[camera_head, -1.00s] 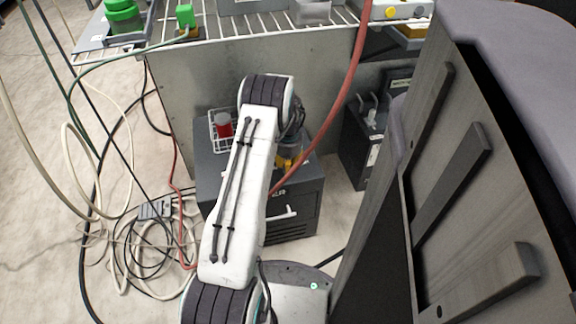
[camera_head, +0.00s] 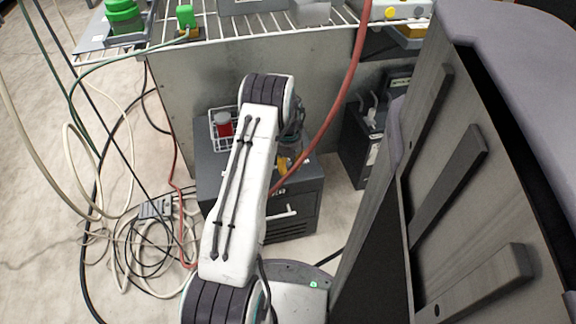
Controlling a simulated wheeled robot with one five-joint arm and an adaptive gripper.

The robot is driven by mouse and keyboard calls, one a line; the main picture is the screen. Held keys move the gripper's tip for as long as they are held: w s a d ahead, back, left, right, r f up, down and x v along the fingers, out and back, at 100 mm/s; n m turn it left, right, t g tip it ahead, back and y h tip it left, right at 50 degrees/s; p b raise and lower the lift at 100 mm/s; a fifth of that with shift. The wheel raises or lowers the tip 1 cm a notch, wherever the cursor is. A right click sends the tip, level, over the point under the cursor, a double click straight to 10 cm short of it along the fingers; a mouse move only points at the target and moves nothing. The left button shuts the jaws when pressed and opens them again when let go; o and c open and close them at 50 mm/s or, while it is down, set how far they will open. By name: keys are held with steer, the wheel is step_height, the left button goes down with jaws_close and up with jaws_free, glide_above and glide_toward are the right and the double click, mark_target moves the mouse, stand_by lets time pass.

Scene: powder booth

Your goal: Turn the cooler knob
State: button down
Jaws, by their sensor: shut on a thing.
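The cooler (camera_head: 305,195) is a dark grey box with a white front handle (camera_head: 283,214) and louvres low on its front. It stands on the floor below the wire shelf. My white arm crosses in front of it and hides much of its top. My gripper (camera_head: 289,150) shows only in part, just right of the arm above the cooler's top. It is shut on the cooler knob, which is mostly hidden; a little orange-yellow shows there. The fingertips cannot be made out clearly.
A white wire basket with a red-labelled jar (camera_head: 223,126) sits on the cooler's left. A red hose (camera_head: 340,95) hangs just right of my arm. Loose cables (camera_head: 140,235) cover the floor at left. A dark unit (camera_head: 365,140) and a grey panelled body (camera_head: 470,200) stand right.

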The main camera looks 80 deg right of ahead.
mark_target(288, 166)
steer(key=shift+a+f, duration=0.1)
steer(key=shift+f, duration=0.05)
steer(key=c, duration=0.9)
jaws_free()
step_height(288, 166, up, 12)
steer(key=shift+r, duration=0.1)
stand_by(0.8)
